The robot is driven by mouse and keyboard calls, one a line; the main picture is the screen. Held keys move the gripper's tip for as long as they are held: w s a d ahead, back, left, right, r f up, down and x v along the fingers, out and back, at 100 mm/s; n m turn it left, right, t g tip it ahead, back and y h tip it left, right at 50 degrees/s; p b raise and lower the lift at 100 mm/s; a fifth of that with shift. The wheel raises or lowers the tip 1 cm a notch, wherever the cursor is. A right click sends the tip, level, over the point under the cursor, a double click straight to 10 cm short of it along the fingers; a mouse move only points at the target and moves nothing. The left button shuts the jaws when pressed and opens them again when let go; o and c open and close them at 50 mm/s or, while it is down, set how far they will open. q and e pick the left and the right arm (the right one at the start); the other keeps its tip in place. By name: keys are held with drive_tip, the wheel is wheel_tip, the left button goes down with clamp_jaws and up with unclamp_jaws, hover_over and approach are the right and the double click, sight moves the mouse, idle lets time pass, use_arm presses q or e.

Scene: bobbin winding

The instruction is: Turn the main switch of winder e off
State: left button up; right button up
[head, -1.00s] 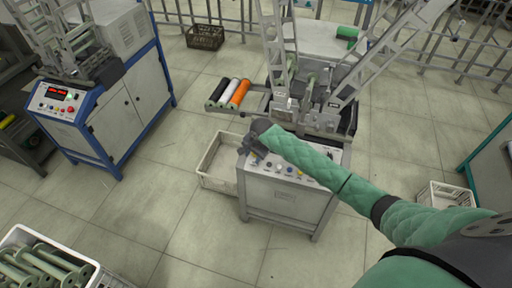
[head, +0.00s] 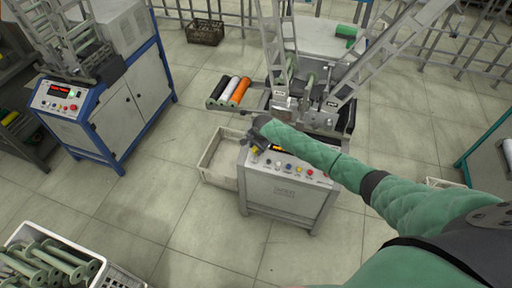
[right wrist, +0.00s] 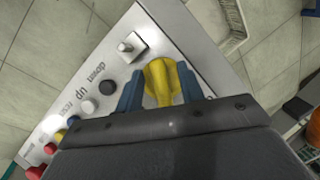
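The winder's grey control box (head: 283,190) stands at the centre of the head view, with a row of buttons along its sloped top. A yellow switch knob (right wrist: 161,80) sits near the panel's end in the right wrist view, beside a silver toggle (right wrist: 131,46). My right gripper (right wrist: 162,84) has one blue finger on each side of this knob, close against it. In the head view my right gripper (head: 256,148) is over the panel's left end, and the arm hides part of the panel. The winder's letter is not legible. My left gripper is out of view.
A white crate (head: 212,176) stands on the floor left of the box. Another winder with a blue frame (head: 99,153) is at the left, with a crate of green bobbins (head: 108,272) at lower left. Coloured spools (head: 229,90) lie on a tray behind.

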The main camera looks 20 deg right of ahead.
drive_tip(key=shift+f, duration=0.15)
drive_tip(key=shift+c, duration=0.5)
drive_tip(key=c, duration=0.7)
clamp_jaws()
